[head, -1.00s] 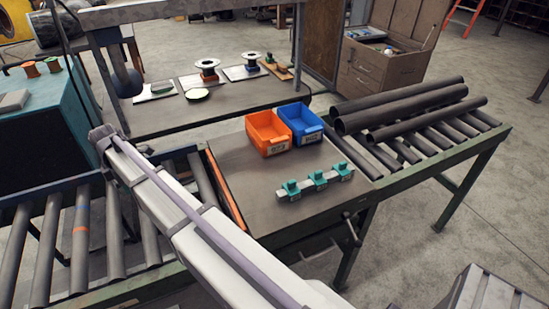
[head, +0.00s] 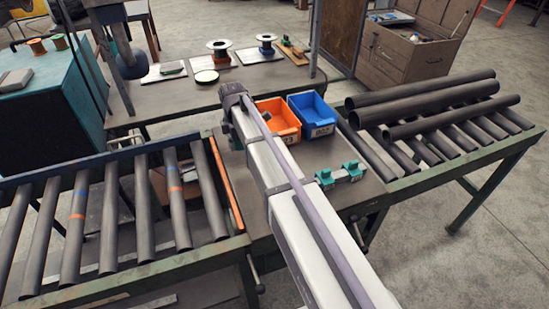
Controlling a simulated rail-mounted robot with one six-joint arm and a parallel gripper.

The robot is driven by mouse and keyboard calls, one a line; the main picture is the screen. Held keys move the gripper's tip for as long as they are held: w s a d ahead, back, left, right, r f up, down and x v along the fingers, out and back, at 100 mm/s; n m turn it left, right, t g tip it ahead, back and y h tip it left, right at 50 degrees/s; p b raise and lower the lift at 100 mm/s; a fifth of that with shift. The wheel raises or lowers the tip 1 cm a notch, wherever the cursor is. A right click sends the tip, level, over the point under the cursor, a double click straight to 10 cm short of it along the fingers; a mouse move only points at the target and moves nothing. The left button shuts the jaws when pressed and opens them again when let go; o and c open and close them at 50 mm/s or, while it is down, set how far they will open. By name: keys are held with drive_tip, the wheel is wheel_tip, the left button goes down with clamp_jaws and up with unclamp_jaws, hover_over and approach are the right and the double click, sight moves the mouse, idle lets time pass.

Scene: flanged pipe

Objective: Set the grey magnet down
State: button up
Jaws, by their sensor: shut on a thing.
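I cannot make out the grey magnet. My arm reaches from the bottom edge to the bench's left side, and its far end (head: 233,92) is beside the orange bin (head: 277,118). The gripper itself does not show, so what it holds is hidden. The grey bench top (head: 330,153) is partly covered by my arm.
A blue bin (head: 313,117) stands right of the orange one. Dark pipes (head: 425,100) lie on the right rollers. Left rollers (head: 145,215) run up to the bench. Spools (head: 219,52) and plates stand on the back table (head: 180,98).

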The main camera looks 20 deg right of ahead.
sight(241, 163)
wheel_tip(241, 163, down, 9)
drive_tip(key=b, duration=0.7)
drive_tip(key=shift+r, duration=0.3)
drive_tip(key=shift+c, duration=0.4)
drive_tip(key=shift+f, duration=0.3)
drive_tip(key=o, duration=1)
drive_tip(key=shift+r, duration=0.1)
drive_tip(key=shift+o, duration=0.2)
